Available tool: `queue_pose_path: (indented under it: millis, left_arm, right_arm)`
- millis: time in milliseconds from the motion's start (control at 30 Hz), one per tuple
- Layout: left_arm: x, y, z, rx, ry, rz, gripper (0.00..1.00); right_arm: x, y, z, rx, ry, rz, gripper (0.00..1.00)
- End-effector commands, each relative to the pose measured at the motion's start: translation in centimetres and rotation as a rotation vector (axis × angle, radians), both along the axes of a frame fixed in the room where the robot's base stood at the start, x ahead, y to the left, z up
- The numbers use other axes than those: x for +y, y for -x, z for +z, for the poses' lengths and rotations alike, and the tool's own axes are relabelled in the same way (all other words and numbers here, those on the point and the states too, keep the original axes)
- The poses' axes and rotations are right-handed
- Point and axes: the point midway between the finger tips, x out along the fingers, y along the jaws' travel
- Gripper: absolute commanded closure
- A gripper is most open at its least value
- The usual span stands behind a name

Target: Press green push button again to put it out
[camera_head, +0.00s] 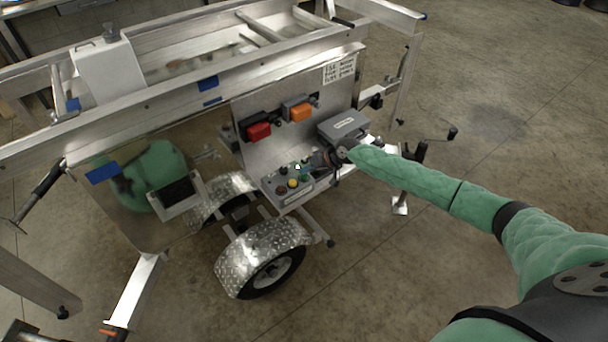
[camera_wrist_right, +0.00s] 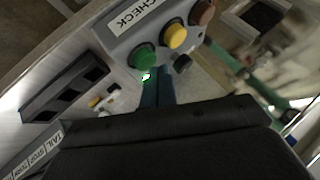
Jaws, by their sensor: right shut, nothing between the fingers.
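The grey control box (camera_head: 312,188) sits on a shelf at the trailer's front and carries several buttons. In the right wrist view the green push button (camera_wrist_right: 142,57) is on the box (camera_wrist_right: 120,42), beside the yellow button (camera_wrist_right: 173,36). A small bright green lit spot (camera_wrist_right: 146,76) shows just below the green button. My right gripper (camera_head: 312,162) is at the box's far right side, shut and empty. Its teal fingers (camera_wrist_right: 156,80) end close to the green button and the lit spot; whether they touch is unclear. My left gripper is out of view.
A black knob (camera_wrist_right: 182,63) and a brown-red button (camera_wrist_right: 200,12) are close by on the box. A grey case (camera_head: 343,125) stands behind my gripper. Red (camera_head: 258,131) and orange (camera_head: 300,112) lamps hang on the panel. A wheel fender (camera_head: 262,243) juts out below.

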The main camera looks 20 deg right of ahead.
Motion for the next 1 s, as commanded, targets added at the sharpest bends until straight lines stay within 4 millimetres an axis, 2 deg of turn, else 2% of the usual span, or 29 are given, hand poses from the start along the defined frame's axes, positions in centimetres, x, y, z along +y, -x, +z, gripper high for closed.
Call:
queue_pose_path:
  millis: [467, 1000]
  left_arm:
    - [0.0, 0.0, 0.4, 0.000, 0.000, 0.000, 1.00]
    - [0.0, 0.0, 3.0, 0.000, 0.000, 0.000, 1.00]
  right_arm:
    - [0.0, 0.0, 0.7, -0.001, 0.000, -0.001, 1.00]
    - [0.0, 0.0, 4.8, -0.001, -0.001, 0.000, 1.00]
